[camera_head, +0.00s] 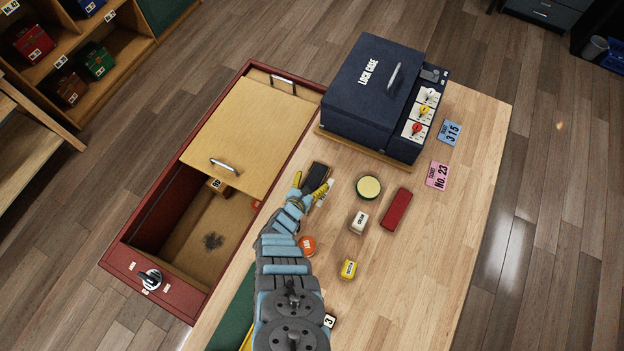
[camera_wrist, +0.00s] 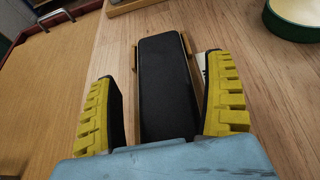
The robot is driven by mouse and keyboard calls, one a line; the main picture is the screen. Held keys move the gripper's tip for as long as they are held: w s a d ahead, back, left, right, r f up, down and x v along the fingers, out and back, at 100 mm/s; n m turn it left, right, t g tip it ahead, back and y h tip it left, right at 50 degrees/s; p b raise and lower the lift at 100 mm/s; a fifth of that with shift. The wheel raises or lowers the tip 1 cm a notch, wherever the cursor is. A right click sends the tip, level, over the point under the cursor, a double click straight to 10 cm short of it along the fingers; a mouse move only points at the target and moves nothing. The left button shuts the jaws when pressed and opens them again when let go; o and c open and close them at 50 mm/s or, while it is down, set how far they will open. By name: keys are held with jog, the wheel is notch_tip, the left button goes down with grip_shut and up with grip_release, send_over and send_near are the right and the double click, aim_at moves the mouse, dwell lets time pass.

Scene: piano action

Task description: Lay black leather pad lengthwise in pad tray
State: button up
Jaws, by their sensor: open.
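The black leather pad (camera_head: 317,176) lies flat near the table's left edge. In the wrist view the black pad (camera_wrist: 167,85) runs away from me, lengthwise between the tan edges of what looks like the pad tray (camera_wrist: 187,44). The pad covers most of that tray, and whether it is fully seated I cannot tell. My gripper (camera_head: 313,179) is open, with one yellow finger on each side of the pad. In the wrist view both fingers of my gripper (camera_wrist: 160,80) stand apart from the pad. A pale label shows partly behind the right finger.
A dark blue lock case (camera_head: 368,90) stands at the back. A round green-rimmed tin (camera_head: 369,187), a red block (camera_head: 396,209), a white block (camera_head: 359,222) and a yellow block (camera_head: 348,269) lie to the right. An open red drawer (camera_head: 170,215) with a tan lid (camera_head: 245,135) is left.

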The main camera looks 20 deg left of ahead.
aim_at(309, 185)
jog(key=shift+w+r, duration=0.1)
jog(key=shift+r, duration=0.25)
jog(key=p+v, duration=0.2)
jog(key=v, duration=0.1)
jog(key=shift+d+r, duration=0.1)
jog(key=shift+p+v, duration=0.75)
jog(key=shift+v, duration=1.45)
